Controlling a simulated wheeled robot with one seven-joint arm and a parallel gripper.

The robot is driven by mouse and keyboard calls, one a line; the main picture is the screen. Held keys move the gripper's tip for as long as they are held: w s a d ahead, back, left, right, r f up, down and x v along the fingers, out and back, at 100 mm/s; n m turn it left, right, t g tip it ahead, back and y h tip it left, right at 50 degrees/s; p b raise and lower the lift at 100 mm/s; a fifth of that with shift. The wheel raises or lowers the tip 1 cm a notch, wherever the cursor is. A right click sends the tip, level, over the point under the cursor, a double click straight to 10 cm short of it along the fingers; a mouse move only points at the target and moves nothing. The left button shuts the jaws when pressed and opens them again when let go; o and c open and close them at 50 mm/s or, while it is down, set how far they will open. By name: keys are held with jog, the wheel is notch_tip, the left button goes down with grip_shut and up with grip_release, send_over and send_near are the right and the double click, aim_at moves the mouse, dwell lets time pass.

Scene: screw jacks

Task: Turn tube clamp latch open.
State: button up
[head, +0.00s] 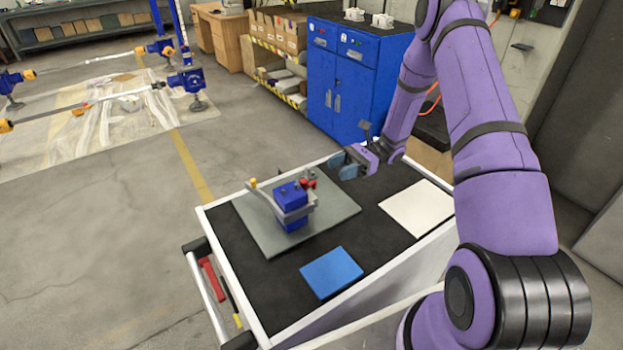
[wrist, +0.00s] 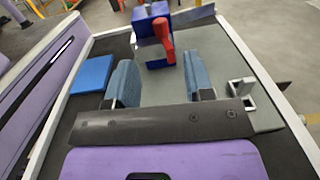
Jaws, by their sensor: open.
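The tube clamp unit is a blue block (head: 291,198) with a grey bracket, standing on a grey-green plate (head: 262,236) on the cart. A red latch handle (head: 308,178) shows at its top right. A yellow tip (head: 253,183) shows at its left. In the wrist view the red latch (wrist: 165,42) stands up in front of the blue block (wrist: 150,18). My gripper (head: 353,163) is above the cart's back edge, right of the clamp and apart from it. Its blue-grey fingers (wrist: 160,82) are spread and empty, with the latch beyond them. The latch's exact angle is hard to tell.
The cart's black top (head: 286,310) also holds a blue square (head: 331,272) at the front and a white square (head: 416,208) at the right. A blue cabinet (head: 355,90) stands behind the cart. Open floor lies to the left.

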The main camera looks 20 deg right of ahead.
aim_at(309, 186)
jog(key=a, duration=0.3)
jog(key=s+a, duration=0.1)
jog(key=a, duration=0.5)
jog(key=shift+s+a, duration=0.2)
jog(key=shift+a, duration=0.15)
